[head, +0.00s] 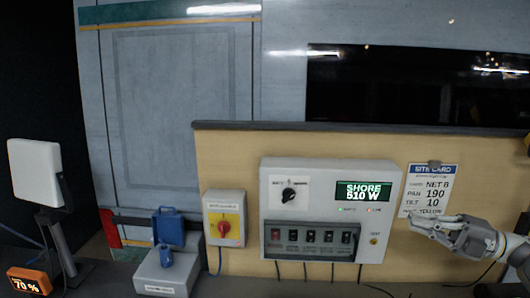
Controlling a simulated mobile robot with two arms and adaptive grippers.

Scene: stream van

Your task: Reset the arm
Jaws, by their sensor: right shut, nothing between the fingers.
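My right gripper (436,226) reaches in from the right edge and points left. It is shut and empty, in front of the lower edge of the site card (431,178) on the tan panel. Whether it touches the card cannot be told. Part of my right arm (495,243) shows behind it, at the right edge. My left gripper is not in view.
A white power box (335,172) reading "SHORE 510 W" is on the tan panel (230,150), left of my gripper. A yellow box with a red knob (224,229), a blue connector (168,228) and an orange "70 %" display (29,281) stand further left.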

